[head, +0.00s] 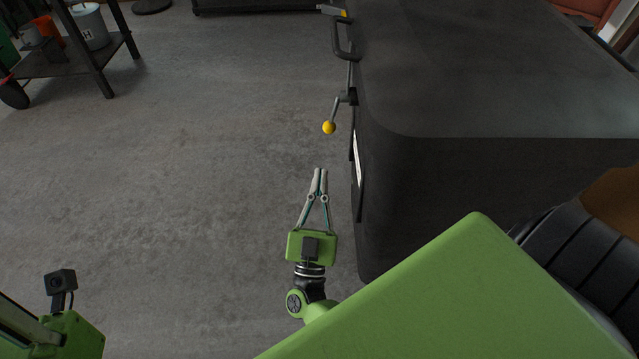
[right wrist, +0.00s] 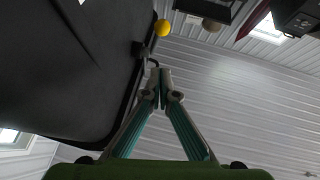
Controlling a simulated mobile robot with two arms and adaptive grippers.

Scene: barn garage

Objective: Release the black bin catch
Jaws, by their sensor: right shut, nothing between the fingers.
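The black bin (head: 480,95) stands at the right in the head view, and its dark side fills the left of the right wrist view (right wrist: 60,60). On its left side is a catch lever with a yellow ball knob (head: 328,127); the knob also shows near the top of the right wrist view (right wrist: 162,28). My right gripper (head: 320,171) is shut and empty, pointing toward the knob but apart from it, beside the bin. Its fingertips also show in the right wrist view (right wrist: 160,72). At the lower left is a green part of my left arm; its fingers are not visible.
A dark cart (head: 75,62) with a grey bucket (head: 90,26) stands at the far left. The concrete floor (head: 200,150) left of the bin is clear.

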